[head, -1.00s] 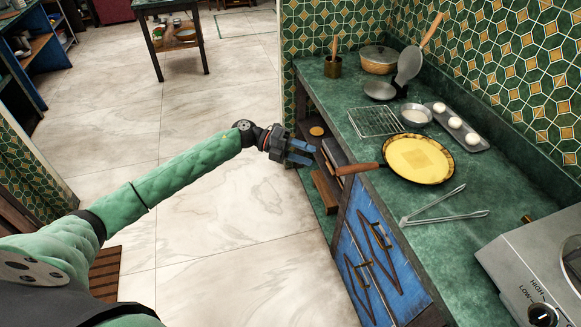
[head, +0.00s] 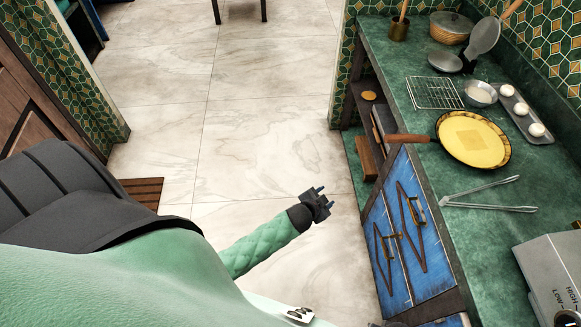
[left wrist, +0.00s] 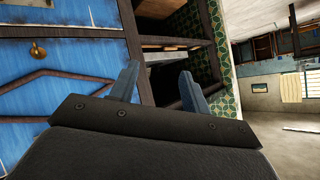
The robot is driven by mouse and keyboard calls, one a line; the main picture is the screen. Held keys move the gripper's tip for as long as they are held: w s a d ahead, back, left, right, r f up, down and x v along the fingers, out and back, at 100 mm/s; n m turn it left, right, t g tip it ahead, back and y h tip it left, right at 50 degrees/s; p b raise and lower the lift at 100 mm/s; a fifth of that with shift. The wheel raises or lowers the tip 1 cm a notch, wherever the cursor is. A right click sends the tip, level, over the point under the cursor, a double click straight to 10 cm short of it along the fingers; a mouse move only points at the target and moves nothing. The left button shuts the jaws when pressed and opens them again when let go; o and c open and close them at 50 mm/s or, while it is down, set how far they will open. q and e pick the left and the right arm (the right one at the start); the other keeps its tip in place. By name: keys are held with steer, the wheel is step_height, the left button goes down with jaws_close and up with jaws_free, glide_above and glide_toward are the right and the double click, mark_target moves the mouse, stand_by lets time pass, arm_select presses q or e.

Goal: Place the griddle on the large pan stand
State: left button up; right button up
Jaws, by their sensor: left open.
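The griddle (head: 498,160) appears to be the round dark pan with a wooden handle. A flat yellow round covers its surface, and it lies on the green counter. Its handle (head: 408,138) sticks out left past the counter's edge. My left gripper (head: 323,197) is open and empty over the floor, left of the blue cabinet and well short of the handle. In the left wrist view its two blue fingers (left wrist: 158,78) are apart with nothing between them. The large pan stand is not visible; only a corner of the grey hotplate (head: 545,270) shows. My right gripper is not in view.
Metal tongs (head: 485,192) lie between griddle and hotplate. A wire rack (head: 434,92), a small bowl (head: 481,94) and a tray of white balls (head: 518,113) lie behind the griddle. Blue cabinet doors (head: 405,235) stand below the counter.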

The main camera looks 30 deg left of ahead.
arm_select(q)
steer(key=s+d+f+n+g, duration=0.1)
steer(key=s+f+g, duration=0.2)
steer(key=s, duration=0.6)
steer(key=s+d+f+n+g, duration=0.1)
steer(key=s+f, duration=0.4)
steer(key=s, duration=0.5)
steer(key=s+d+f+n+g, duration=0.1)
steer(key=s+f+n+g, duration=0.1)
steer(key=s+f+g, duration=0.3)
steer(key=s+g, duration=0.1)
steer(key=s, duration=0.3)
steer(key=shift+s+d+n, duration=0.15)
steer(key=shift+d+n, duration=0.05)
steer(key=shift+n, duration=0.2)
